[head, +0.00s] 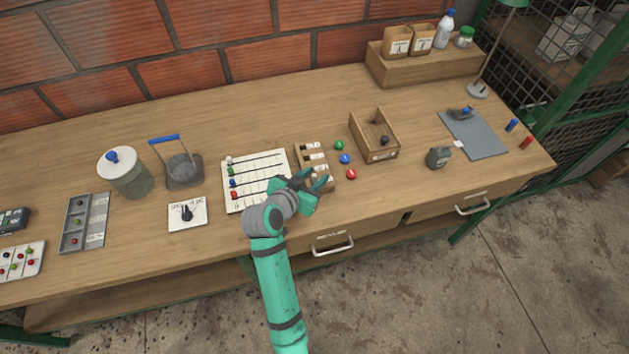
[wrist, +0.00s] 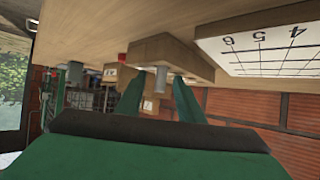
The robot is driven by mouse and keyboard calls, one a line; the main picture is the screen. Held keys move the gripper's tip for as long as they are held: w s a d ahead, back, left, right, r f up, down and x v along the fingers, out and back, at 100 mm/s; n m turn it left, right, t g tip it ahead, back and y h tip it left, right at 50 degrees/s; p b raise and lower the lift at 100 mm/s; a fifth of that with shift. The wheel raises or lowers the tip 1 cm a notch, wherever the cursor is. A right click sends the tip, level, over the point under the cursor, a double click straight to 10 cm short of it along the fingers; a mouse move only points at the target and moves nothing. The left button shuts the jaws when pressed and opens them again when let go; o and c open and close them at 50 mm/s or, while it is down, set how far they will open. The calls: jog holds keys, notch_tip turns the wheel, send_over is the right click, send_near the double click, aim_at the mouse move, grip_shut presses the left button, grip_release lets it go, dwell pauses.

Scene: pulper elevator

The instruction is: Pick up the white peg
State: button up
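My gripper (head: 317,181) is over the front end of a small wooden rack (head: 303,153) with white labels. In the wrist view, which is upside down, its two green fingers (wrist: 160,98) are apart. A pale grey-white peg (wrist: 161,80) appears between them, with space visible on both sides; I cannot tell its exact depth. Another pale upright piece (wrist: 178,84) is beside it, partly hidden by a finger. The rack also shows in the wrist view (wrist: 172,54). A white piece (head: 229,160) sits at the upper left of the lined board (head: 262,163).
Green (head: 339,145), blue (head: 345,158) and red (head: 351,174) balls lie right of the rack. An open wooden box (head: 365,125) stands beyond them. A card with a black knob (head: 187,213) lies left of the board. The table's back middle is clear.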

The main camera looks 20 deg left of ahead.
grip_shut()
jog(key=shift+r, duration=0.1)
